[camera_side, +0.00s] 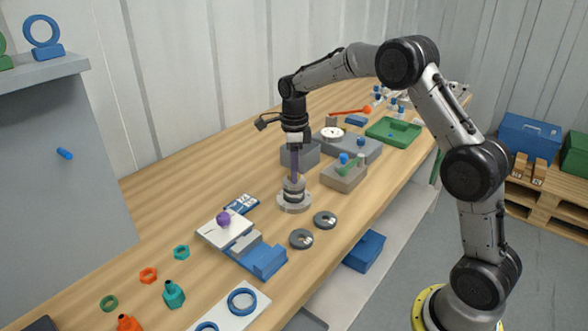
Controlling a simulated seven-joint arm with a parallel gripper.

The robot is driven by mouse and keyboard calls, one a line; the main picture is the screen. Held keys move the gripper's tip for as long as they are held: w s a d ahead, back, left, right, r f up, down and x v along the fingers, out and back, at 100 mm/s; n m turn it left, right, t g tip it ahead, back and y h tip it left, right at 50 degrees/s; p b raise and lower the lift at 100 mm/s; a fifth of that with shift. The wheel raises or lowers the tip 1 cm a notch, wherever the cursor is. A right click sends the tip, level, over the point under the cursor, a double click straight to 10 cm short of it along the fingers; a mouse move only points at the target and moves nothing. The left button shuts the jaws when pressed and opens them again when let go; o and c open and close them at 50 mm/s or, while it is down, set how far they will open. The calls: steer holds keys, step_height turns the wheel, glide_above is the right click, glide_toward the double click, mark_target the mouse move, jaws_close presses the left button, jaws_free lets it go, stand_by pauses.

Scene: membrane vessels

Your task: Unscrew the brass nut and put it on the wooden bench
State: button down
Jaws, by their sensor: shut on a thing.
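My gripper (294,145) points straight down over the wooden bench (150,215). It is shut on a slim purple-grey upright piece (294,166), whose lower end meets the top of a round grey metal vessel (293,190). The vessel stands upright on a wide flanged base on the bench. I cannot make out the brass nut; it is too small or hidden at the vessel top or between the jaws.
Two dark rings (301,239) lie in front of the vessel. A white plate with a purple ball (223,218) and a blue block (263,259) are at front left. Grey blocks (344,175) and a green tray (393,131) stand behind. Bare wood lies left of the vessel.

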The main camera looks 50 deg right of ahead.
steer(key=n, duration=1.3)
steer(key=shift+r, duration=0.1)
steer(key=shift+r, duration=0.1)
